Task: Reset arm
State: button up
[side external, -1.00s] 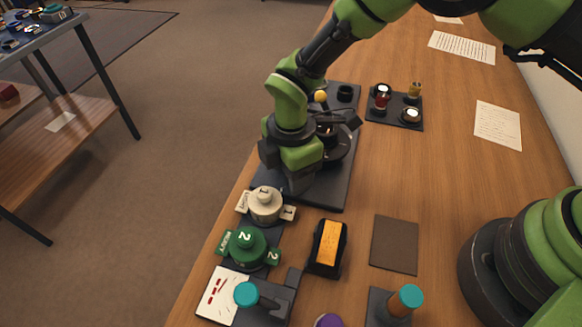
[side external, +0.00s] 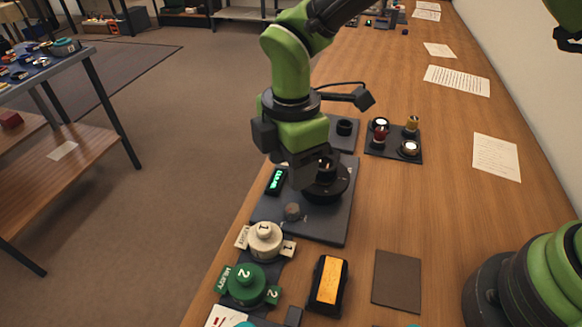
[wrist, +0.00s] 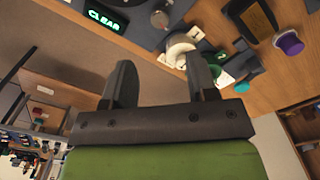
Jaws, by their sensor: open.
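My gripper (side external: 300,172) hangs above the dark grey base plate (side external: 325,228) in the side view, raised and empty. In the wrist view my gripper (wrist: 160,75) shows two dark fingers spread apart with nothing between them. On the plate a small display (side external: 277,180) glows green; in the wrist view the display (wrist: 104,20) reads CLEAR. A black round fixture (side external: 328,188) stands on the plate just right of the gripper, partly hidden behind it. A grey knob (side external: 292,212) sits near the plate's front.
A white part marked 1 (side external: 264,238) and a green part marked 2 (side external: 246,284) stand in front of the plate. An orange-topped block (side external: 328,281) and a brown pad (side external: 397,279) lie to the right. A small dark tray (side external: 393,155) holds several lens parts. Bare wood separates these.

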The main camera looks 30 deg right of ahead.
jog(key=s+d+r+m+t+y, duration=0.1)
jog(key=s+d+r+m, duration=0.1)
jog(key=d+r+m, duration=0.45)
jog(key=s+d+r+m+t+y, duration=0.15)
jog(key=d+r+m, duration=0.25)
jog(key=r, duration=0.5)
jog(key=s+d+r+m+t, duration=0.2)
jog(key=s+d+m, duration=0.1)
jog(key=s+m, duration=0.3)
jog(key=s+d+r+m+t, duration=0.2)
jog(key=s+d+m, duration=0.2)
jog(key=s+m, duration=0.2)
jog(key=shift+s+d+t, duration=0.15)
jog(key=shift+s+t, duration=0.2)
jog(key=shift+s, duration=0.8)
jog(key=shift+h, duration=0.25)
